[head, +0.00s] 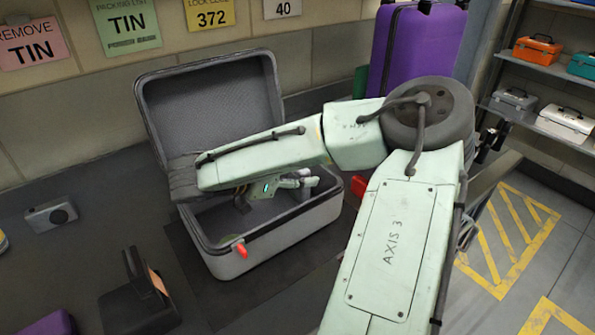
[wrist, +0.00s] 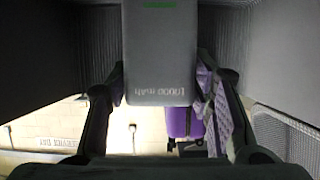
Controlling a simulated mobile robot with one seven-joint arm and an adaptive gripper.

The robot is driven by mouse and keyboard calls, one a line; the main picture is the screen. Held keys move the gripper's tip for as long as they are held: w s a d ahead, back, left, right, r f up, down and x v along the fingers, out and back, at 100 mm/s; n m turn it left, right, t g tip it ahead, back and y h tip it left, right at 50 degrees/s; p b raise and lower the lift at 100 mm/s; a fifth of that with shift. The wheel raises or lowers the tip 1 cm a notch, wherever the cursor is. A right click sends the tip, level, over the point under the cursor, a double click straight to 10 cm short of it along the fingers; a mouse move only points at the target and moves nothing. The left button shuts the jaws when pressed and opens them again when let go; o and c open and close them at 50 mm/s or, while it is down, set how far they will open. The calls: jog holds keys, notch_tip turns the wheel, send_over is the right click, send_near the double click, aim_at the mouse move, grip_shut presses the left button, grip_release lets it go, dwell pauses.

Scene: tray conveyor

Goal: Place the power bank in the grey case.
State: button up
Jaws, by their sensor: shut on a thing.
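The grey case (head: 290,225) stands open on the dark counter in the head view, its lid (head: 215,100) raised at the back. The power bank (wrist: 160,50) is a dark grey block with mAh lettering and a green mark, seen in the wrist view. My gripper (wrist: 160,80) is shut on it, a finger on each side. Dark textured lining shows at both sides of that view. In the head view my arm reaches over the case and covers part of its opening. The power bank cannot be made out clearly there, and its height above the case floor cannot be told.
A purple suitcase (head: 418,48) stands behind at the right. A grey camera (head: 50,214) and a black object (head: 140,302) lie on the counter left of the case. Shelves with small boxes (head: 537,49) stand far right.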

jog(key=shift+f, duration=0.1)
jog(key=o, duration=1.3)
jog(key=shift+a+r, duration=0.1)
jog(key=shift+r, duration=0.15)
jog(key=p+v, duration=0.3)
jog(key=v, duration=0.4)
jog(key=shift+s+a, duration=0.1)
jog(key=shift+s, duration=0.05)
